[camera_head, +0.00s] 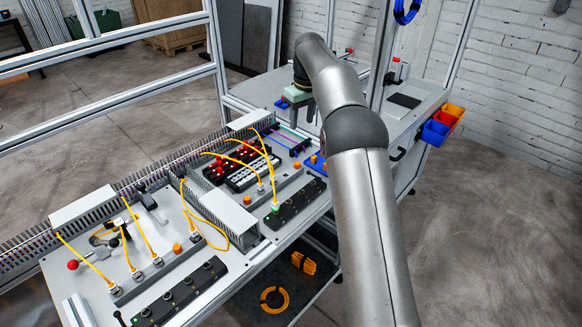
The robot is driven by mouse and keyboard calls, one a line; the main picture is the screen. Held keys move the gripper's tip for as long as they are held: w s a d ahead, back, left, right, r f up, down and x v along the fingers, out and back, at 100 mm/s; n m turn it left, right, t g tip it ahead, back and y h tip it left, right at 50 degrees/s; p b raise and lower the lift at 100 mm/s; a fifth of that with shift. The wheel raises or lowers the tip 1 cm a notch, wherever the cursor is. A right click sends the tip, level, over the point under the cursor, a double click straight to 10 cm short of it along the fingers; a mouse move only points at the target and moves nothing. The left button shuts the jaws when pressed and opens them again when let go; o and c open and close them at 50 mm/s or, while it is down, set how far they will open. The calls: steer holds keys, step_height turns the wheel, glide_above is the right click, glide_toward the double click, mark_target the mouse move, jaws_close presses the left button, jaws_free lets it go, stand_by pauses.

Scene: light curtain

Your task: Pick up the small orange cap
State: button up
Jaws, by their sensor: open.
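Small orange caps stand upright on the grey bench panels. One orange cap (177,248) is at the front left, another orange cap (247,199) is near the middle, and a third orange cap (313,158) is farther back, close to my arm. I cannot tell which one the task means. My gripper (298,115) is small in this view, at the far end of my arm over the back part of the bench. It is open, and I see nothing held in it. My arm hides part of the bench to the right of the third cap.
Yellow cables (209,219) loop over the panels. A grey slotted cable duct (206,201) and black connector blocks (180,291) stand near the caps. Aluminium frame posts (383,53) rise behind. Blue and orange bins (435,132) hang at the right edge. Bare floor lies at right.

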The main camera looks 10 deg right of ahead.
glide_above(297, 163)
steer(key=f, duration=1.2)
steer(key=shift+s+d+p, duration=0.15)
steer(key=shift+s+p, duration=0.2)
steer(key=shift+p, duration=0.05)
steer(key=shift+w+f+p, duration=0.2)
steer(key=shift+f+p, duration=0.55)
steer(key=shift+f, duration=1.9)
jaws_close()
